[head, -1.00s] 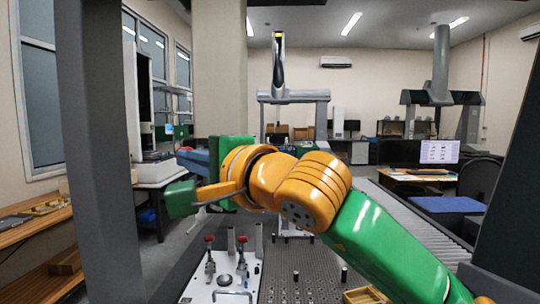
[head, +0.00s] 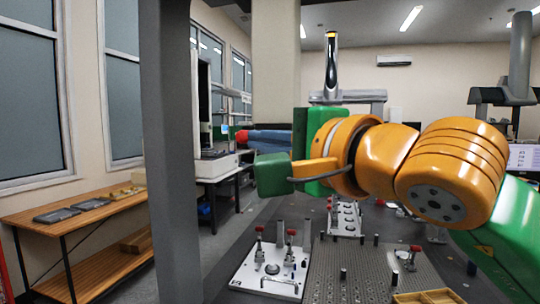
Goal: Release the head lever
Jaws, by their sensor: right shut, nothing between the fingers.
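Two clamps with upright, red-tipped levers stand on a white fixture plate (head: 245,274) low in the head view: a left lever (head: 259,230) and a right lever (head: 291,232). Another red-tipped lever (head: 415,248) is farther right, on the perforated table. I cannot tell which one is the head lever. My right gripper (head: 272,174) is at the end of my green and orange arm, which comes in from the right. It is shut and empty, pointing left, and shows above the plate in the picture, apart from the levers. My left gripper is not in view.
A thick grey post (head: 171,150) rises at the left. A wooden bench (head: 60,222) with flat parts is beyond it. The dark perforated table (head: 345,289) holds short pegs and a wooden tray (head: 425,297) at the front right. Open floor lies between post and bench.

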